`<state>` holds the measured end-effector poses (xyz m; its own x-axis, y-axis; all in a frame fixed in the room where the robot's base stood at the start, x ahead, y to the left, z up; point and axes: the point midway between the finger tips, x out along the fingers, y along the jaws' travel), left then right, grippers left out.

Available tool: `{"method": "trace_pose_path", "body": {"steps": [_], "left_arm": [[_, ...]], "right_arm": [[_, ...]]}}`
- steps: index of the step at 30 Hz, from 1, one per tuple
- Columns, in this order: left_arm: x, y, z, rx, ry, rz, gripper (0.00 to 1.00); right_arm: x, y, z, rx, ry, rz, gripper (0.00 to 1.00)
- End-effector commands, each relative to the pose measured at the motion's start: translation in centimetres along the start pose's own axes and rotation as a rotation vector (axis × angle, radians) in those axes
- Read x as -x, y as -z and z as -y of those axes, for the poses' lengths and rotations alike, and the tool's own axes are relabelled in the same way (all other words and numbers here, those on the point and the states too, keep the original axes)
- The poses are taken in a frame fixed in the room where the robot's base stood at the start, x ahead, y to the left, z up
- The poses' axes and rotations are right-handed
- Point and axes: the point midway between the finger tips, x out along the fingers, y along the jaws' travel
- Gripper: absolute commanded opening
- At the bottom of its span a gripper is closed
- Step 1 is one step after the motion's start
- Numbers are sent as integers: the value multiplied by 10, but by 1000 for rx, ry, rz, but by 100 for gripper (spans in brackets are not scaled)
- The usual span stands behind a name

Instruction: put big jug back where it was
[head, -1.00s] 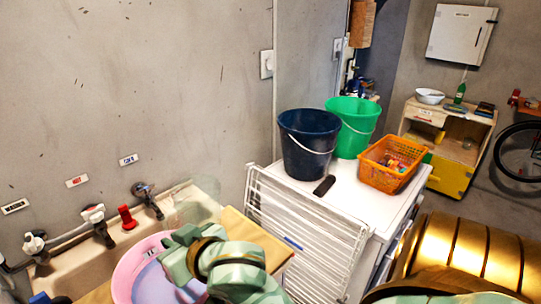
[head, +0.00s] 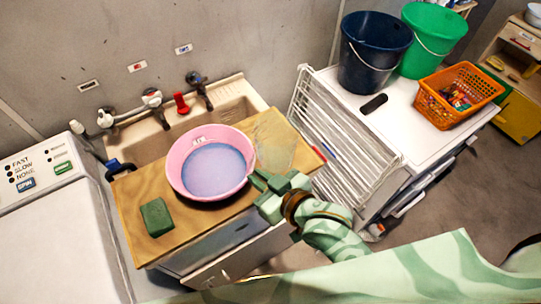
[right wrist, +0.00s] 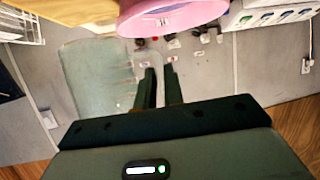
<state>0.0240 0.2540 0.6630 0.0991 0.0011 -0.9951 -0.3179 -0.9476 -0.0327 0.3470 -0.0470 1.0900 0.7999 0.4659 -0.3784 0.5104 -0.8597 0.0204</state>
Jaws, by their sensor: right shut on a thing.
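The big jug (head: 274,140) looks like a clear, faintly greenish vessel, hard to make out against the wooden top. It is at the right end of the wooden top, just right of the pink basin (head: 188,144). My right gripper (head: 268,182) is shut on it from the front. In the right wrist view the see-through jug (right wrist: 92,82) is beside the dark fingers (right wrist: 160,88). What lies between the fingertips is hard to see. I cannot tell whether the jug touches the wooden top. My left gripper is not in view.
The pink basin holds bluish liquid and stands on the wooden top (head: 140,190) with a green sponge (head: 157,217). Taps (head: 152,98) line the sink behind. A white rack (head: 335,125), dark blue bucket (head: 372,55), green bucket (head: 428,40) and orange basket (head: 455,95) are right.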

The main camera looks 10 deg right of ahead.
Motion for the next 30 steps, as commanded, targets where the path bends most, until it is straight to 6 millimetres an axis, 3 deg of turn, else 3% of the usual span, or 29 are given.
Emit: {"method": "trace_pose_path", "body": {"steps": [5,10,19,25,30], "left_arm": [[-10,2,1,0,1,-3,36],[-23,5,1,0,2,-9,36],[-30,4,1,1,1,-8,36],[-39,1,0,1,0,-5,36],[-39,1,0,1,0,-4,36]], "right_arm": [[-46,-10,-41,5,-5,0,0],[-78,-36,-60,1,-3,2,0],[-99,-52,-74,0,-4,1,0],[-111,-79,-74,-1,-2,2,0],[-111,-80,-74,-1,-2,0,0]]}}
